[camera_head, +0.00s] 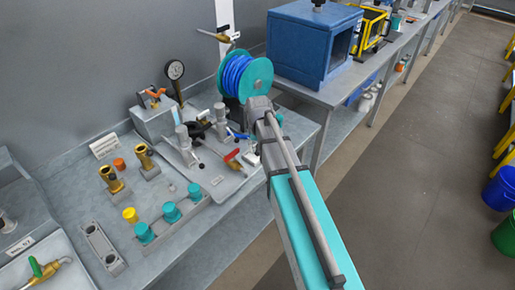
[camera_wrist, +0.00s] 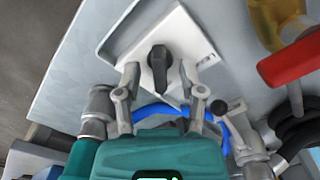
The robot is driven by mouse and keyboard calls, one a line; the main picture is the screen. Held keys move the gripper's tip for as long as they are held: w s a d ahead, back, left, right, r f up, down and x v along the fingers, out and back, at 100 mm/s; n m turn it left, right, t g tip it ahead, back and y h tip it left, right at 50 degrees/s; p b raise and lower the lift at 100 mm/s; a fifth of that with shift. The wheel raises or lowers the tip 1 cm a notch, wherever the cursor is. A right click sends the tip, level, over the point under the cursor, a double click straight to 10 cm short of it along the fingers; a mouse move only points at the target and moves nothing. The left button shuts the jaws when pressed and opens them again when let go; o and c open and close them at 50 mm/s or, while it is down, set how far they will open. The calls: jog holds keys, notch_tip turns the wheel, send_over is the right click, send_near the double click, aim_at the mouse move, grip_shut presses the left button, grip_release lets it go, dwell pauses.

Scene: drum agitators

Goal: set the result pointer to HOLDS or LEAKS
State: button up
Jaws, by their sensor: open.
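The result pointer (camera_wrist: 159,62) is a black knob on a white plate (camera_wrist: 185,35) in the wrist view. Its long axis runs roughly up and down in the picture. My gripper (camera_wrist: 161,82) is open, with one finger on each side of the pointer. A gap shows between the fingers and the knob, and I cannot tell how far down they reach. In the head view the white plate (camera_head: 251,159) is a small patch beside my wrist, and my arm hides much of the gripper.
A red lever handle (camera_wrist: 292,60) lies close to the right of my gripper in the wrist view. Black hose (camera_wrist: 292,125) is below it. In the head view a blue hose reel (camera_head: 238,75), a pressure gauge (camera_head: 175,70) and brass fittings (camera_head: 111,179) crowd the bench.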

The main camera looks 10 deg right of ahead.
jog(key=shift+n, duration=0.5)
